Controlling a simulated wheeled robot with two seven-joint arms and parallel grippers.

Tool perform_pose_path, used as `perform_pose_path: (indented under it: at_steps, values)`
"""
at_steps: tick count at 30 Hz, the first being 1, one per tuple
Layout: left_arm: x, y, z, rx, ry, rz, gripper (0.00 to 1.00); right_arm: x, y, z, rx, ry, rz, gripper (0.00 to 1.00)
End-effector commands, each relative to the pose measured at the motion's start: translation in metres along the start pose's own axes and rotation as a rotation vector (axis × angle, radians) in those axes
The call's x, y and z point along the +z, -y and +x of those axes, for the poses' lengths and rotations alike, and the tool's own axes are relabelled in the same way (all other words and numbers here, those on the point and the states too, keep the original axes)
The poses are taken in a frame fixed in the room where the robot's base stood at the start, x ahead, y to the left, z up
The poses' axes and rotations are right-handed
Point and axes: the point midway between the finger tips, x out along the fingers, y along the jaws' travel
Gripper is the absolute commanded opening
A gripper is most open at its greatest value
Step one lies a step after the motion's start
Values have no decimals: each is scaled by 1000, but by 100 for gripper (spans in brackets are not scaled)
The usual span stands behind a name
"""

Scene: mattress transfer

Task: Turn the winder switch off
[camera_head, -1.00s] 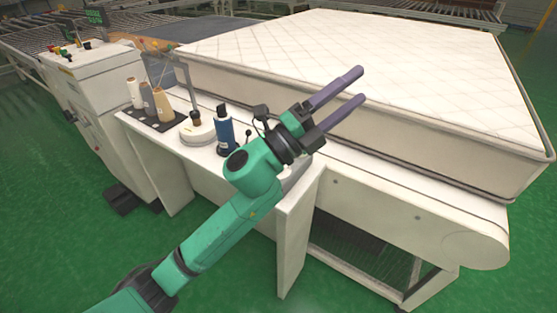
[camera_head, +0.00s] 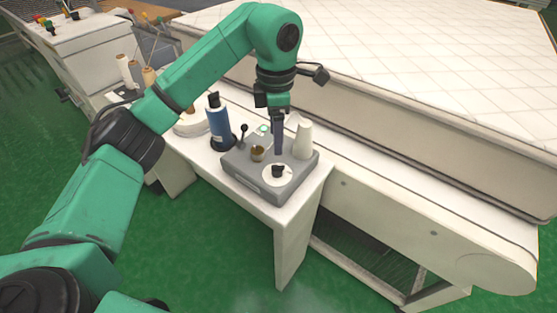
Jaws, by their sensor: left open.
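The winder (camera_head: 238,168) is a grey box on the white side table. On its top are a black knob on a white disc (camera_head: 278,173) at the front, a small brass-coloured cup (camera_head: 257,153), a small green-lit part (camera_head: 263,128) at the back, and a white cone (camera_head: 302,140) at the right. A black ball-topped lever (camera_head: 243,130) stands at its back left. I cannot tell which part is the switch. My left gripper (camera_head: 279,151) is open and points straight down over the winder, between the cup and the cone. Its fingers overlap in this view. My right gripper is out of view.
A blue spool (camera_head: 219,122) stands left of the winder, with a white round base (camera_head: 190,125) and several thread cones (camera_head: 148,77) farther left. The quilted mattress (camera_head: 420,60) lies on the white conveyor behind. The table's front edge is clear.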

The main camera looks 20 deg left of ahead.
Motion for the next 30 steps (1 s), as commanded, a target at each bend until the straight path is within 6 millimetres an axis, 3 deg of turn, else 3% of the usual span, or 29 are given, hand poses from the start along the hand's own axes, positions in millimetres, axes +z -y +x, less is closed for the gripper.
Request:
perform_pose_path:
  at_steps: [1, 5, 10, 14, 21, 22, 27, 30]
  values:
    - [0, 2, 19, -8, -1, 1, 67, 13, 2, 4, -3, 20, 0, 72]
    - [-1, 2, 49, -7, -3, 0, 67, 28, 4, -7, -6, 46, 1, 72]
    - [0, 1, 86, -5, 0, -1, 67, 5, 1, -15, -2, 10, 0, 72]
    - [1, 1, 101, -2, 2, 0, 67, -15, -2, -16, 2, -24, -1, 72]
    - [1, 1, 104, -1, 3, 1, 67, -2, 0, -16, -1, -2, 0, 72]
    - [1, 1, 104, -1, 3, 1, 64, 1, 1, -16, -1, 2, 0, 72]
    - [1, 1, 104, -1, 3, 0, 0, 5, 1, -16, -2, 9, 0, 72]
    - [1, 0, 104, -1, 3, 0, 0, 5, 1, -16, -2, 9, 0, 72]
